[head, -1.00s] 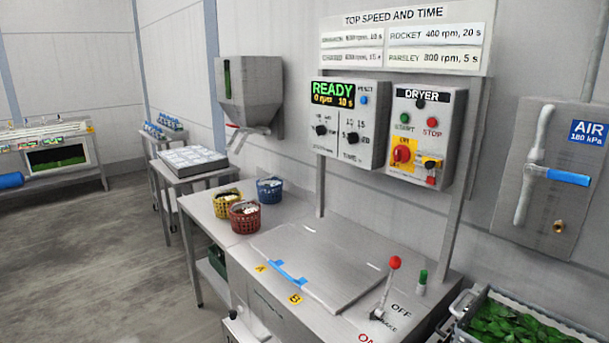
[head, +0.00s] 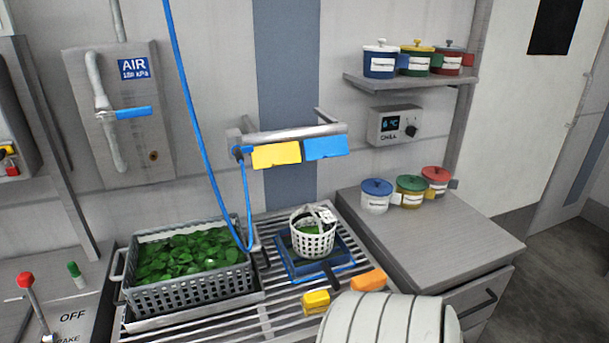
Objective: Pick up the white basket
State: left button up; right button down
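The white basket (head: 313,241) stands upright in the middle of the head view. It is small, round and perforated, with a pale tag at its rim and something green inside. It sits on a blue-edged square platform (head: 290,272) on the slatted metal bench. No gripper fingers can be made out around or touching the basket.
A grey crate of greens (head: 190,296) stands left of the basket. A blue hose (head: 204,150) hangs between them. Yellow (head: 316,302) and orange (head: 368,280) blocks and a white ribbed shape (head: 385,322) are in front. The right counter (head: 440,240) has free room before its lidded pots (head: 412,192).

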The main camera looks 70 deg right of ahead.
aim_at(310, 242)
jog(key=z, duration=2.2)
